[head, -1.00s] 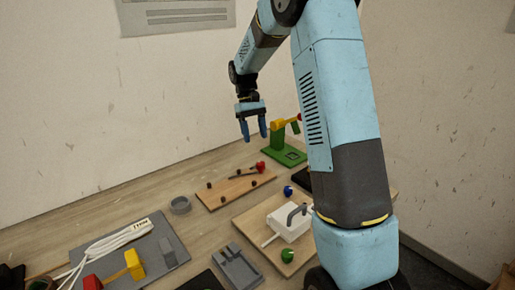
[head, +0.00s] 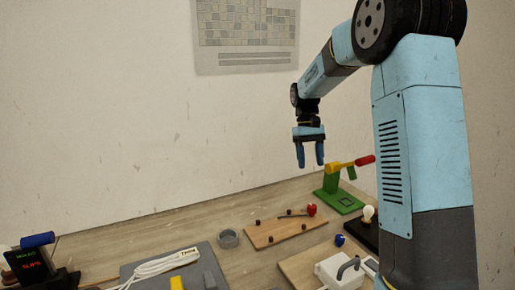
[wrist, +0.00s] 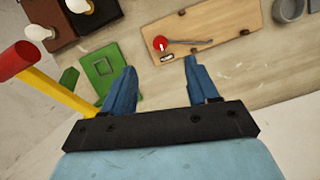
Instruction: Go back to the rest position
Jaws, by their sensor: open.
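My gripper (head: 310,155) hangs in the air above the back of the workbench in the head view, fingers pointing down. It is open and empty. In the wrist view its two blue fingers (wrist: 158,88) stand apart with nothing between them. Beyond the fingertips is a wooden board (wrist: 225,25) with a red knob (wrist: 160,43) and a thin lever. The same board (head: 275,235) lies below and in front of my gripper in the head view. My arm hides part of the right side of the bench.
A green stand (head: 345,200) with a yellow arm and red handle (head: 365,161) rises close to the right of my gripper. A white box (head: 335,272), a light bulb (head: 369,213), a grey ring (head: 228,238), a white cable (head: 160,267) and a display (head: 30,265) are also on the bench.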

